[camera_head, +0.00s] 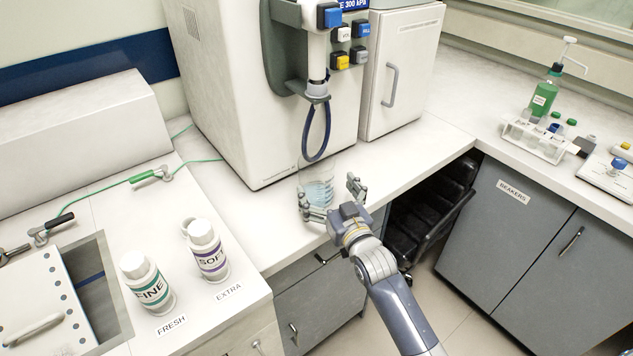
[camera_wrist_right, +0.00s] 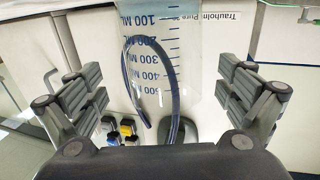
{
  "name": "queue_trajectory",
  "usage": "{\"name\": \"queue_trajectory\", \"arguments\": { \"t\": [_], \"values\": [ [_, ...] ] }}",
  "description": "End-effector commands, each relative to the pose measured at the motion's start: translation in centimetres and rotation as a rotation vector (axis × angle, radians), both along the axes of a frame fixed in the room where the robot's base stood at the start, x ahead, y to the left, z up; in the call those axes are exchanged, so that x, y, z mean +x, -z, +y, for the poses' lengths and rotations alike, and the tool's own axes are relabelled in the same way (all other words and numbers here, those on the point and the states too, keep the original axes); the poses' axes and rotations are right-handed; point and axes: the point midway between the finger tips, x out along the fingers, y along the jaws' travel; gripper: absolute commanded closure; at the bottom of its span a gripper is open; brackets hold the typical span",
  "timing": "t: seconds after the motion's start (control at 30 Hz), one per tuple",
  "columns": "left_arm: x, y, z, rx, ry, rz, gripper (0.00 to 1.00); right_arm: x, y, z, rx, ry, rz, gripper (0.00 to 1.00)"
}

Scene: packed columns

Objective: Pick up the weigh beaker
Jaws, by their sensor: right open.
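The weigh beaker (camera_head: 319,188) is a clear glass with blue graduation marks. It stands upright on the white counter in front of the water dispenser, beneath its dark blue hose. My right gripper (camera_head: 331,199) is open at the beaker, with one finger to its left front and the other to its right. In the right wrist view the beaker (camera_wrist_right: 158,55) shows between the spread fingers of the gripper (camera_wrist_right: 160,95), with a gap on both sides. The hose shows through the glass. My left gripper is out of view.
The dispenser (camera_head: 230,90) stands behind the beaker, its hose (camera_head: 318,140) hanging close above. Two white bottles, FINE (camera_head: 147,283) and SOFT (camera_head: 207,250), stand on the left counter. A rack (camera_head: 535,138) and a green bottle (camera_head: 545,92) stand at right. Counter right of the beaker is clear.

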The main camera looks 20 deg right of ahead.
Motion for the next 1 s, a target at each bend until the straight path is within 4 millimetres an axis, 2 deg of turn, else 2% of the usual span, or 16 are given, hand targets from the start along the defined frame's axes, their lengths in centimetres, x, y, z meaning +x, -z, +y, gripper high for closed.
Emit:
{"name": "queue_trajectory", "arguments": {
  "t": [0.17,0.33,0.5,0.8,0.87,1.0],
  "values": [
    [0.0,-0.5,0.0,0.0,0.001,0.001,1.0,1.2,-0.2,0.2,0.0,0.0,0.001,0.04],
    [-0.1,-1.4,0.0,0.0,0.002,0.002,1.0,3.5,-0.4,0.6,-0.001,0.0,0.001,0.04],
    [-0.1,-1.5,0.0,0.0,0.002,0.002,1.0,5.1,-0.2,0.8,-0.001,0.0,0.001,0.04],
    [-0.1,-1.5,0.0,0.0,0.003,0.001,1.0,5.5,-0.1,0.8,0.0,0.0,0.001,0.04],
    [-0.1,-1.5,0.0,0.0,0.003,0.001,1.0,5.5,-0.1,0.8,0.0,0.0,0.001,0.16],
    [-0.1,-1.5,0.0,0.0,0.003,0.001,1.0,5.4,-0.1,0.8,0.0,0.0,0.001,0.47]
  ]
}}
